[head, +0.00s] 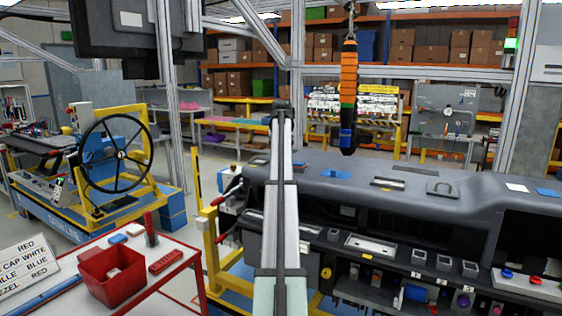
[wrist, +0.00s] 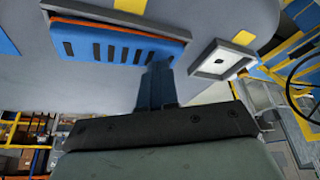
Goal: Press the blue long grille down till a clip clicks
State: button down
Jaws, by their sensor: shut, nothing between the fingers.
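The blue long grille (wrist: 105,45) shows in the wrist view, with a row of dark slots. It lies over an opening in the grey dashboard (wrist: 110,100), and an orange strip shows along its upper edge and right end. I cannot tell how flush it sits. My gripper (wrist: 159,68) is shut and empty, its blue fingers close to the grille's lower edge near the right end. Whether they touch is unclear. In the head view my arm stands in front of the dashboard (head: 430,185), and the fingertips cannot be made out.
A framed rectangular recess (wrist: 222,60) lies right of the grille, with a yellow tag (wrist: 243,38) beside it. In the head view a red bin (head: 112,275) stands on a table at the lower left. An orange and black hanging tool (head: 348,95) hangs above the dashboard.

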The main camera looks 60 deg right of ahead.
notch_tip(320, 180, up, 8)
dwell(0.8)
jog(key=c, duration=1.6)
grip_release()
jog(key=shift+s+a+f, duration=0.25)
jog(key=shift+a+f, duration=0.05)
jog(key=shift+f, duration=0.05)
jog(key=o, duration=0.8)
jog(key=s+a+f+t+h, duration=0.1)
jog(key=s+a, duration=0.1)
jog(key=s+a+f+h, duration=0.2)
jog(key=a, duration=0.1)
jog(key=s+a+f+t+h, duration=0.1)
jog(key=s+a+f, duration=0.1)
jog(key=a, duration=0.1)
jog(key=shift+f+t, duration=0.1)
jog(key=shift+t, duration=0.2)
jog(key=o, duration=0.8)
jog(key=s+a+t+h, duration=0.2)
jog(key=s+a+h, duration=0.2)
jog(key=a, duration=0.3)
jog(key=shift+s+a+f+h, duration=0.3)
jog(key=shift+s+f, duration=0.1)
jog(key=shift+s, duration=0.45)
jog(key=x, duration=1)
jog(key=shift+d+r, duration=0.1)
jog(key=shift+r, duration=0.05)
